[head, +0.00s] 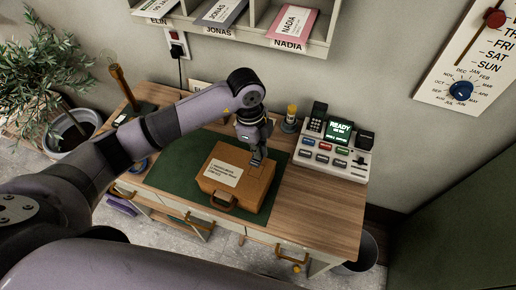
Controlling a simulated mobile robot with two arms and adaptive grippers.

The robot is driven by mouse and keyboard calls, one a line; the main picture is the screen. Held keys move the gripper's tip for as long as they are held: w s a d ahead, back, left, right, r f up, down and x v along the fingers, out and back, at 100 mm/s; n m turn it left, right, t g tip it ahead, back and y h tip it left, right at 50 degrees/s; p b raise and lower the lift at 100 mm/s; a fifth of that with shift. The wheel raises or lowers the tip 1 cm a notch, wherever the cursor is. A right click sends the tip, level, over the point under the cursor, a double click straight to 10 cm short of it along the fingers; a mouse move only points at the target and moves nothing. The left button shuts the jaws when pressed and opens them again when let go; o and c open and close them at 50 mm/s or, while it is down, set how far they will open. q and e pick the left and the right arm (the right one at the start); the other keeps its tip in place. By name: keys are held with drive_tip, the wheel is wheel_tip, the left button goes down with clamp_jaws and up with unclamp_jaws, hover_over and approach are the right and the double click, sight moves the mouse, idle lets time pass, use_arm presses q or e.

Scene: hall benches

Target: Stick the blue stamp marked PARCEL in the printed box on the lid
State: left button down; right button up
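A brown case (254,189) with a handle at its front lies on the green mat (183,168) on the desk. Its lid carries a white address label (222,173) at the left. My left gripper (257,160) points down at the back right part of the lid, close to its surface. The fingertips are small and dark here, so I cannot tell whether they are open or shut. The blue PARCEL stamp cannot be made out; the gripper may hide it. The printed box is not clearly visible near the fingers. My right gripper is not in view.
A grey machine (334,148) with a READY screen and coloured keys stands at the desk's right back. A small yellow-topped bottle (291,116) stands beside it. Pigeonholes (255,27) hang above. The desk's right front (322,207) is clear. A potted plant (47,90) stands left.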

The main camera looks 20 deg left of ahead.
sight(258, 161)
use_arm(q)
wheel_tip(258, 161, down, 4)
drive_tip(key=b, duration=0.3)
drive_tip(key=shift+f, duration=0.2)
drive_tip(key=shift+f+b, duration=0.35)
drive_tip(key=shift+f, duration=0.15)
drive_tip(key=c, duration=2.4)
unclamp_jaws()
drive_tip(key=c, duration=1.7)
unclamp_jaws()
drive_tip(key=r, duration=0.4)
drive_tip(key=a+r, duration=0.1)
drive_tip(key=r, duration=0.7)
drive_tip(key=shift+w+a, duration=0.1)
drive_tip(key=shift+a, duration=0.1)
